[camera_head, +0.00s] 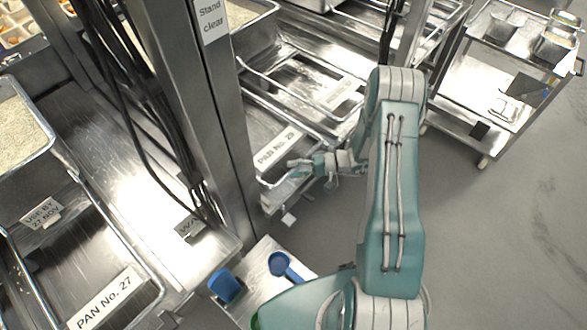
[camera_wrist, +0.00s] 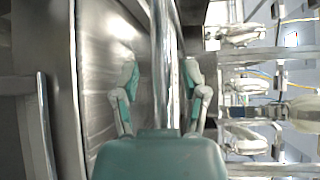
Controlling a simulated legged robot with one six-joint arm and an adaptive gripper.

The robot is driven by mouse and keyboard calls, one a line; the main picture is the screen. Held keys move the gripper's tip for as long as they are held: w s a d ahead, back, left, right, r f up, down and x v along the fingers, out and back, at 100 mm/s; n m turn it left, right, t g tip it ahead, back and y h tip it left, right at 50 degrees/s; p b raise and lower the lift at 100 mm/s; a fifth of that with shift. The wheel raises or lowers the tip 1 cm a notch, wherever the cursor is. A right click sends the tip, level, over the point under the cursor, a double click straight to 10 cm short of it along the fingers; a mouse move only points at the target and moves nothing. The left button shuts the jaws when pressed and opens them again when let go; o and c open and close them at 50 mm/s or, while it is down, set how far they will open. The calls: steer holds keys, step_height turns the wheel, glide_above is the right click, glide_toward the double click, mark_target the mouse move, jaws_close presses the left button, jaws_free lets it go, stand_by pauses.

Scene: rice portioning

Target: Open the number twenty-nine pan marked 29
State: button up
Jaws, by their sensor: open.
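The pan marked 29 (camera_head: 252,125) sits in the metal rack just right of the upright post in the head view. Its white label (camera_head: 277,147) reads "PAN No. 29", the last digit small. My gripper (camera_head: 297,166) is at the pan's front edge, just right of the label. In the wrist view my gripper (camera_wrist: 160,76) is open, with one finger on each side of a shiny metal bar or rim (camera_wrist: 164,45). Gaps show between the bar and the fingers. I cannot tell whether the bar is the pan's handle or its edge.
A steel post (camera_head: 205,110) with a "Stand clear" sign and black cables stands left of the pan. Pan 27 (camera_head: 75,260) is at lower left. A blue scoop (camera_head: 280,264) and blue cup (camera_head: 226,286) sit on a small surface below. A trolley (camera_head: 490,85) stands right; floor between is clear.

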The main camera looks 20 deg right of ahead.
steer(key=shift+a, duration=0.45)
jaws_close()
steer(key=shift+d+f, duration=0.1)
